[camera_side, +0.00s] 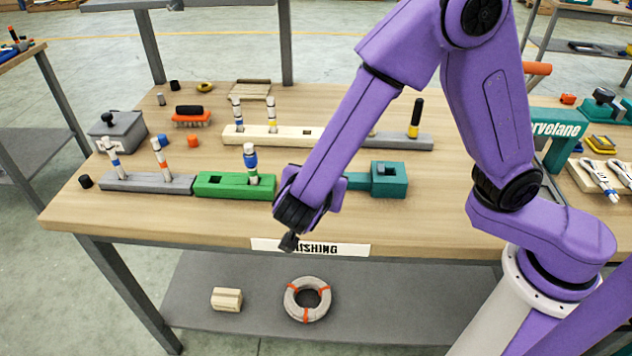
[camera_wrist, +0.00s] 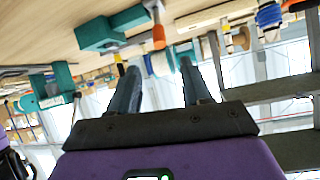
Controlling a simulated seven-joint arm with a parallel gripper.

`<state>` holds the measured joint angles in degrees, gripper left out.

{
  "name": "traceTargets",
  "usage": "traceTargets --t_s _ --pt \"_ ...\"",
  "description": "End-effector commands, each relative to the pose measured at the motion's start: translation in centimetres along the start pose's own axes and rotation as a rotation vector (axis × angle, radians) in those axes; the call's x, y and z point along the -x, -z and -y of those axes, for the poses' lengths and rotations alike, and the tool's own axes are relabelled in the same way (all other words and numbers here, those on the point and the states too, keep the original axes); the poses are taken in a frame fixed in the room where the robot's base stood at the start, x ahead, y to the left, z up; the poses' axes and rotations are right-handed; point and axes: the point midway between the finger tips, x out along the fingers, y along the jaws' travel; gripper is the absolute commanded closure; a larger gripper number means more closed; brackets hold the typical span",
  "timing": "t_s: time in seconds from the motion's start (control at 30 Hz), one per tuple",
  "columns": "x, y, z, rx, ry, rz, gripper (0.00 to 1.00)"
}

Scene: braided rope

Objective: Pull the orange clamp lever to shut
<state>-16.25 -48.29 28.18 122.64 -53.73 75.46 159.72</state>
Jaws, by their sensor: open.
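In the wrist view an orange grip on a pale lever (camera_wrist: 158,36) hangs beside a teal block (camera_wrist: 112,30), between and beyond my fingertips. In the side view I see the teal clamp block (camera_side: 388,180) with a teal bar running left behind my gripper; the lever is hidden there. I see no contact with the lever; the exact gap is unclear.
A green block (camera_side: 234,185) with a blue-banded peg stands just left of my gripper. A grey block (camera_side: 148,183) with pegs is farther left. A pale block (camera_side: 285,135) lies behind. At right, a teal stand (camera_side: 556,135) has an orange bar (camera_side: 537,68) above it.

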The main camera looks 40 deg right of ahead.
Motion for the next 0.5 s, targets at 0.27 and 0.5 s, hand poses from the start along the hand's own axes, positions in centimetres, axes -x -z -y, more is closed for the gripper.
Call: traceTargets --t_s 0.27,0.5 --pt "4.9 0.0 0.1 -0.002 0.003 0.001 0.52" --pt "6.3 0.0 0.0 0.001 -0.001 -0.001 0.52"
